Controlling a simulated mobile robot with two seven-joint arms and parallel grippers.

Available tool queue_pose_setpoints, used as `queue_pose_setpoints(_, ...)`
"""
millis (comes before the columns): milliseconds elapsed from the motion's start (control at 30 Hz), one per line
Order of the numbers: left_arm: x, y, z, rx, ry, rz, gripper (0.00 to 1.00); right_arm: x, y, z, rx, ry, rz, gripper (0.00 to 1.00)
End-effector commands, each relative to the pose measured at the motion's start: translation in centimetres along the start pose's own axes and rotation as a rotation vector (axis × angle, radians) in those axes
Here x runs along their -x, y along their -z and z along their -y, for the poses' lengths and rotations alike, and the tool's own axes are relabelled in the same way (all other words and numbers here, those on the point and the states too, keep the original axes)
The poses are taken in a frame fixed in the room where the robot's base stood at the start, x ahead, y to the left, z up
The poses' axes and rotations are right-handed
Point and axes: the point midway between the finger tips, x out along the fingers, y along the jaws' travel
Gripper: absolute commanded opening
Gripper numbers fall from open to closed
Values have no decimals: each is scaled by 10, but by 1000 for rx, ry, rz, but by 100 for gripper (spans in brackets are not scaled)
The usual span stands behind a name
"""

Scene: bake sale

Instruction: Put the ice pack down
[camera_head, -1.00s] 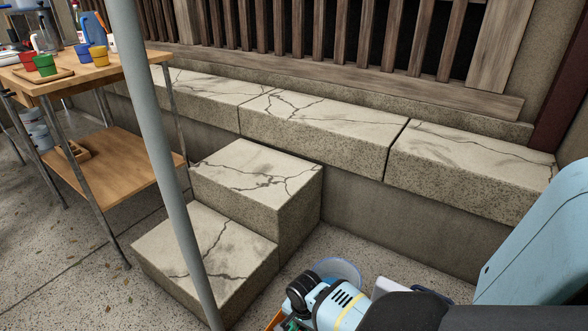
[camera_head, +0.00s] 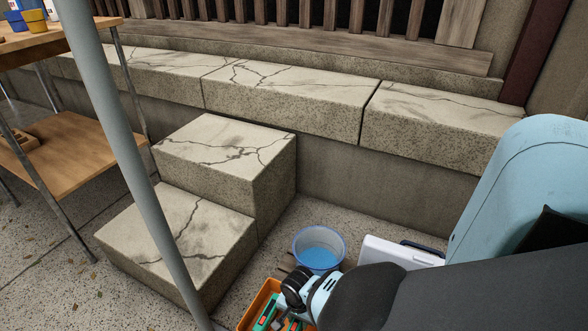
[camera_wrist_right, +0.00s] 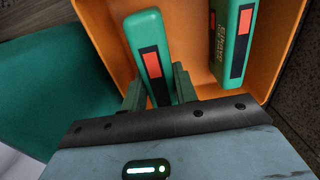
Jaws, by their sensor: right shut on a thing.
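In the right wrist view, my right gripper (camera_wrist_right: 157,88) is shut on a green ice pack (camera_wrist_right: 148,40) with a red and black label. The pack is over or inside an orange crate (camera_wrist_right: 100,28); I cannot tell whether it touches the bottom. Another green pack (camera_wrist_right: 233,40) with a similar label is in the crate, to the right of the held one. In the head view the crate (camera_head: 252,303) is at the bottom, partly hidden by my right arm, and the fingertips are hidden. My left gripper is not in view.
A blue bucket (camera_head: 319,248) and a white box (camera_head: 388,253) stand on the ground beyond the crate. Stone steps (camera_head: 222,150) are to the left, below a long stone ledge (camera_head: 290,90). A grey pole (camera_head: 125,150) crosses the left side, before a wooden table (camera_head: 30,42).

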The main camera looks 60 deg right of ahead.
Motion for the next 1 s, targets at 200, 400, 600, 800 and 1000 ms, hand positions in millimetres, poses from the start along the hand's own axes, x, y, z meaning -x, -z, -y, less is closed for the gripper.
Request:
queue_pose_setpoints(200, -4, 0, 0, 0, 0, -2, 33, -4, 0, 1, 0, 3, -1, 0)
queue_pose_setpoints(400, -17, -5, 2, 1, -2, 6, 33, -27, 0, 1, 1, 1, -1, 0)
queue_pose_setpoints(600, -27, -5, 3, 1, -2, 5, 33, -41, 0, 2, 1, 3, -2, 0)
queue_pose_setpoints(800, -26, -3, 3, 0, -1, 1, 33, -40, 1, 2, 1, 4, -2, 0)
queue_pose_setpoints(1000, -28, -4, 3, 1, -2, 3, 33, -45, 0, 1, 0, 3, -1, 0)
